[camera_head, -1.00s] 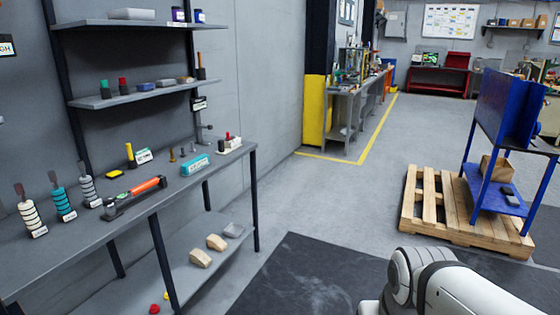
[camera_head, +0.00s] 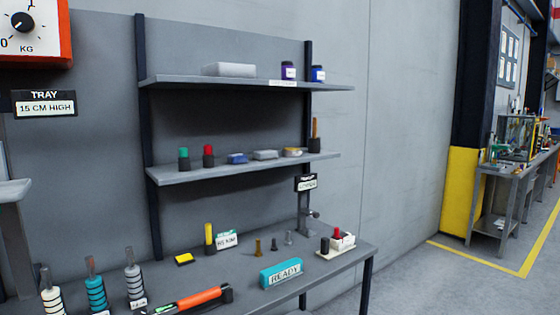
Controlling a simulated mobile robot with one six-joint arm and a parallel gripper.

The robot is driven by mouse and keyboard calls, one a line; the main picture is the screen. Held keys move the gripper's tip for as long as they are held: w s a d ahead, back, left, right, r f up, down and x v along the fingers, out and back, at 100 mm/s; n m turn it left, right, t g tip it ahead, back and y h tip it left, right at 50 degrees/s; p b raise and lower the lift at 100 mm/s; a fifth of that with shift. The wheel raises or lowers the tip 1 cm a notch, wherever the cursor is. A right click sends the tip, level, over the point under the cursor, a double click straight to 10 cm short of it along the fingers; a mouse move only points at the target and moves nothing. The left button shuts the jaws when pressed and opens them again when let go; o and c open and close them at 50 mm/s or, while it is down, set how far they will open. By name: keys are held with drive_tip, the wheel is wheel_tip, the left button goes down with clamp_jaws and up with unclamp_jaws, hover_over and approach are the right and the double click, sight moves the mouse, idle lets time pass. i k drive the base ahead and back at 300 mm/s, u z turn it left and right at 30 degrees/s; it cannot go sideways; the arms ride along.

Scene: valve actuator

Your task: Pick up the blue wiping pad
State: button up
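A small blue pad (camera_head: 237,158) lies on the lower wall shelf (camera_head: 190,177), in the left half of the view. A grey pad (camera_head: 265,155) lies just right of it, and a pad with yellowish colour (camera_head: 293,152) lies further right. Left of the blue pad stand a green-topped item (camera_head: 184,158) and a red-topped item (camera_head: 208,156). My gripper is not in view.
A bench (camera_head: 330,262) below the shelf holds a teal READY block (camera_head: 281,273), an orange-handled tool (camera_head: 200,298) and ringed posts (camera_head: 96,290). An upper shelf (camera_head: 200,82) overhangs the pads. Open floor (camera_head: 420,285) lies to the right.

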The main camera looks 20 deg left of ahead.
sight(237, 159)
drive_tip(key=u, duration=0.6)
drive_tip(key=i, duration=1.75)
drive_tip(key=u, duration=0.7)
drive_tip(key=k, duration=0.65)
drive_tip(key=u, duration=0.15)
drive_tip(key=i, duration=0.75)
drive_tip(key=z, duration=0.1)
